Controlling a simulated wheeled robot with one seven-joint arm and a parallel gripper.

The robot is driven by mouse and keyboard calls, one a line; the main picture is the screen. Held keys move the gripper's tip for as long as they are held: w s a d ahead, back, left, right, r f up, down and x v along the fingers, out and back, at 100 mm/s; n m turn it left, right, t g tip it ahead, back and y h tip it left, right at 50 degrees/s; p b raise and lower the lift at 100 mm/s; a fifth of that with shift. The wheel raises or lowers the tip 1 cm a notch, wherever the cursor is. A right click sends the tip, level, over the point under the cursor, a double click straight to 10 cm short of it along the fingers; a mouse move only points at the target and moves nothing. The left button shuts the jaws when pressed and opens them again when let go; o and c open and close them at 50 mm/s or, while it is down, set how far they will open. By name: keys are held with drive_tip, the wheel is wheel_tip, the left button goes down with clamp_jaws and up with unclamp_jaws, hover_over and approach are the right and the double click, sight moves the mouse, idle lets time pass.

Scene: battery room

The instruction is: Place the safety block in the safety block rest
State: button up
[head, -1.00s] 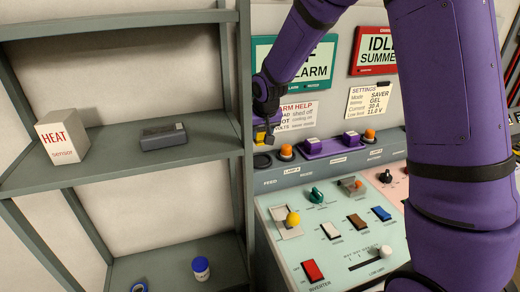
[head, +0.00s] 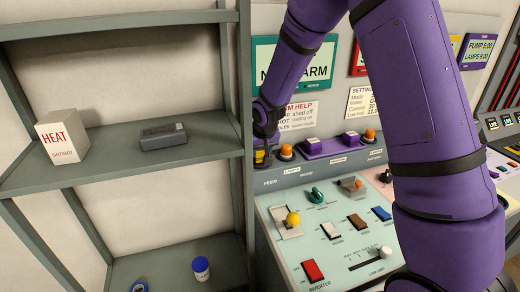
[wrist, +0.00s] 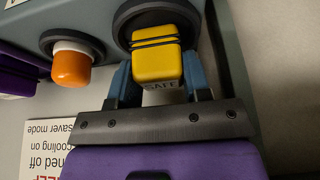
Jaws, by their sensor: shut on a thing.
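My gripper (wrist: 160,85) is shut on the yellow safety block (wrist: 157,55), which has dark bands around it. In the wrist view the block is in front of a dark round ring (wrist: 128,18), which looks like the safety block rest. The block overlaps the ring in the picture, and I cannot tell whether it is seated in it or touches it. In the head view the block (head: 260,157) is small, at the console's back left corner beside the shelf post, and hides most of the ring.
An orange lamp (wrist: 71,66) stands beside the ring; it shows in the head view too (head: 286,152). A purple bracket (head: 325,147) is further right. The grey shelf (head: 120,150) with a HEAT sensor box (head: 62,136) stands close on the left. A sloped switch panel (head: 330,235) lies in front.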

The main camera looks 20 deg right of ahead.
drive_tip(key=shift+f, duration=0.15)
drive_tip(key=o, duration=1)
drive_tip(key=s+d+f+v, duration=0.1)
drive_tip(key=s+v, duration=0.1)
drive_tip(key=v, duration=0.9)
drive_tip(key=s+d+v, duration=0.1)
drive_tip(key=d+v, duration=0.1)
drive_tip(key=v, duration=0.9)
drive_tip(key=shift+t, duration=0.3)
drive_tip(key=s+d+r, duration=0.1)
drive_tip(key=s+r, duration=0.1)
drive_tip(key=s, duration=0.6)
drive_tip(key=s+d+r, duration=0.1)
drive_tip(key=s+r, duration=0.2)
drive_tip(key=s, duration=0.6)
drive_tip(key=s+d+r, duration=0.2)
drive_tip(key=s, duration=0.7)
drive_tip(key=shift+r, duration=0.15)
